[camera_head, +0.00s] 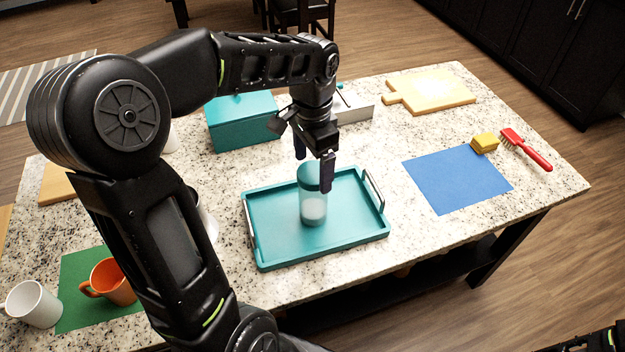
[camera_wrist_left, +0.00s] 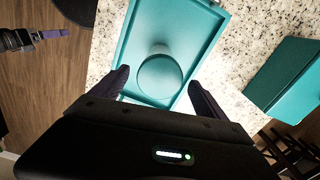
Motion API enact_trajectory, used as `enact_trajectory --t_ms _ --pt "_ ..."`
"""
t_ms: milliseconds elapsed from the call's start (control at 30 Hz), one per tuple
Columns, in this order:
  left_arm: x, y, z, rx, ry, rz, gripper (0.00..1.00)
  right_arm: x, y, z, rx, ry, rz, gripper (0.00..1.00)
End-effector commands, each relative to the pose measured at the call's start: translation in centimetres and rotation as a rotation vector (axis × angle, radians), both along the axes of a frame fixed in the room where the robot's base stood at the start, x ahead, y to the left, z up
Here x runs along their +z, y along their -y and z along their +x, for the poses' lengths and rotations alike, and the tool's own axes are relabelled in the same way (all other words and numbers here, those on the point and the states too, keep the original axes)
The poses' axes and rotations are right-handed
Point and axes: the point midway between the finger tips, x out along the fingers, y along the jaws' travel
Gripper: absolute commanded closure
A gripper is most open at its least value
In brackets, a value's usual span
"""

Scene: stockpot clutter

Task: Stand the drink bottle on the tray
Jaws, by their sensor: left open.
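The drink bottle (camera_head: 314,208), clear with a teal top and pale contents, stands upright on the teal tray (camera_head: 270,255), near its middle. My left gripper (camera_head: 313,163) is open above the tray, its two dark fingers at the height of the bottle's top, one on each side. In the left wrist view the bottle's round teal top (camera_wrist_left: 160,77) shows between and just beyond the spread fingertips, with a gap on both sides. The tray (camera_wrist_left: 205,22) lies beneath it. My right gripper (camera_wrist_left: 45,35) shows small at the left edge of the wrist view; its opening is unclear.
A teal box (camera_head: 240,122) stands behind the tray. A blue mat (camera_head: 455,180), yellow sponge (camera_head: 484,143), red brush (camera_head: 528,150) and cutting board (camera_head: 432,90) lie to the right. An orange mug (camera_head: 112,283) and white mug (camera_head: 33,305) stand at left.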

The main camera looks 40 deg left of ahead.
Motion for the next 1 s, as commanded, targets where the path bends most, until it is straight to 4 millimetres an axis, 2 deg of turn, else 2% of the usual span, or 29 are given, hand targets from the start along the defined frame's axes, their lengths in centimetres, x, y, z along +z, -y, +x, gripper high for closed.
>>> enact_trajectory --t_ms 100,300,1000 --pt "2.2 0.0 0.1 -0.001 0.003 0.001 0.15 0.0 0.0 0.0 0.0 0.0 0.0 0.11" --pt "3.8 0.0 0.0 -0.001 0.0 0.0 0.15 0.0 0.0 0.0 0.0 0.0 0.0 0.11" --pt "4.1 0.0 0.0 0.0 -0.001 0.0 0.15 0.2 0.0 0.0 0.0 0.0 0.0 0.11"
